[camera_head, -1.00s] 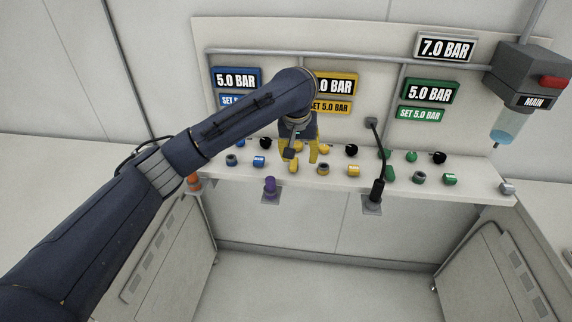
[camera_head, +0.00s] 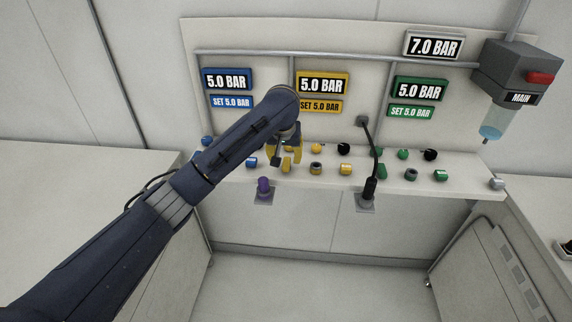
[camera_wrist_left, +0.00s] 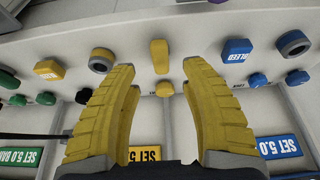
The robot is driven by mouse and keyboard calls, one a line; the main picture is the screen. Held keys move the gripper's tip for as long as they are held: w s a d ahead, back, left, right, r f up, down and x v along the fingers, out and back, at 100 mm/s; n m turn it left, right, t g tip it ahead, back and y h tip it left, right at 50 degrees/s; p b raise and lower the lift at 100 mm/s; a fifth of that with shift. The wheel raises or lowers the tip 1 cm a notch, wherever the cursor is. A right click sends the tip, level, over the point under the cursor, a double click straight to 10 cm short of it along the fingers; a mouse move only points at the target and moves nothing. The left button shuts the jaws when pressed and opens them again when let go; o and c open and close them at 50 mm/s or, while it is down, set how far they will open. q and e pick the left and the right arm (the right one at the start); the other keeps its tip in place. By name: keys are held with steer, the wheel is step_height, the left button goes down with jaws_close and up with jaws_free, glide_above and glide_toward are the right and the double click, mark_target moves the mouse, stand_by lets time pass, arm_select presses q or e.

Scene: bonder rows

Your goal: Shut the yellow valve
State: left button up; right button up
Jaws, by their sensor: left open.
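The yellow valve shows in the left wrist view as an elongated yellow handle (camera_wrist_left: 160,56), its long side up and down in the picture. In the head view the handle (camera_head: 287,161) stands on the sloped shelf, partly covered by my left gripper (camera_head: 285,153). The left gripper's yellow fingers are open. In the left wrist view the gripper (camera_wrist_left: 159,75) has one finger on each side of the handle's line, with clear gaps and no visible contact. My right gripper is not in view.
A yellow-ringed grey dial (camera_head: 316,168), a yellow block button (camera_head: 345,169) and a small yellow knob (camera_wrist_left: 164,88) are close by. A blue button (camera_wrist_left: 236,50) is on the other side.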

mark_target(286, 163)
arm_select(q)
steer(key=shift+x, duration=3.15)
steer(key=shift+c, duration=0.5)
jaws_close()
